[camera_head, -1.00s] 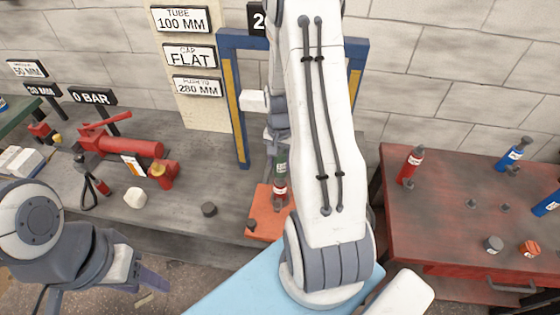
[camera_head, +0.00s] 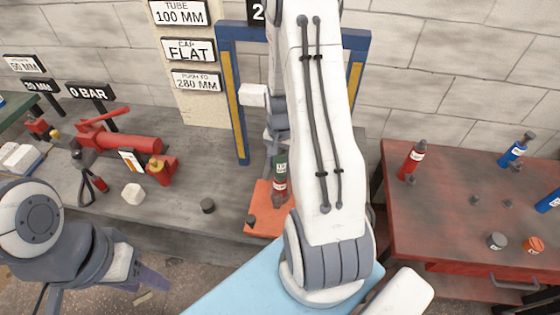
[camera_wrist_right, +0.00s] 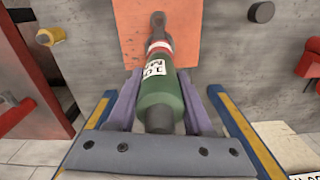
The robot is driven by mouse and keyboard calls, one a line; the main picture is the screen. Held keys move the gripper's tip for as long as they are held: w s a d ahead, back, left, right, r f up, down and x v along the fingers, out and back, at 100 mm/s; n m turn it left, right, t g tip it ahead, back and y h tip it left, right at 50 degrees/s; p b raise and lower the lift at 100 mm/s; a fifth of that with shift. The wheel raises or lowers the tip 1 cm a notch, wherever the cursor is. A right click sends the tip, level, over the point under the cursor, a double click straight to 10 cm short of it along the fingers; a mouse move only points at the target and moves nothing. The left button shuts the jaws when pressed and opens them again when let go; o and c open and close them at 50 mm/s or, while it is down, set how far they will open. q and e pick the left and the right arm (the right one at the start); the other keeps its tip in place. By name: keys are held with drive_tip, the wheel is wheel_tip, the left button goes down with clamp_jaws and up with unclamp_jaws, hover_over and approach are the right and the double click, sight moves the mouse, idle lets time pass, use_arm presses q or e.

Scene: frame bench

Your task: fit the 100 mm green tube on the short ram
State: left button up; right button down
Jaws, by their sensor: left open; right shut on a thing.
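The green tube (camera_wrist_right: 160,100) with a white label is in my right gripper (camera_wrist_right: 158,95), whose purple fingers close on its sides in the right wrist view. Beyond it, in line, are a red-and-white band (camera_wrist_right: 158,48) and a dark grey end piece (camera_wrist_right: 157,28) over the orange plate (camera_wrist_right: 122,30). I cannot tell which part is the short ram, nor whether the tube is seated. In the head view the green tube (camera_head: 281,162) stands above the orange plate (camera_head: 262,200), partly hidden by my right arm. My left gripper (camera_head: 138,283) is open and empty at lower left.
A blue frame (camera_head: 238,105) surrounds my right arm. A red pump (camera_head: 130,143), a white block (camera_head: 133,194) and a dark puck (camera_head: 207,206) are on the grey bench. The red table (camera_head: 455,195) at right holds a red tube (camera_head: 410,160), blue tubes and small caps.

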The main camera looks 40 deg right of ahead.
drive_tip(key=shift+f+b, duration=0.4)
drive_tip(key=shift+f, duration=0.15)
drive_tip(key=shift+c, duration=1.1)
unclamp_jaws()
wheel_tip(320, 180, up, 10)
drive_tip(key=shift+r+b, duration=0.25)
drive_tip(key=shift+b, duration=0.3)
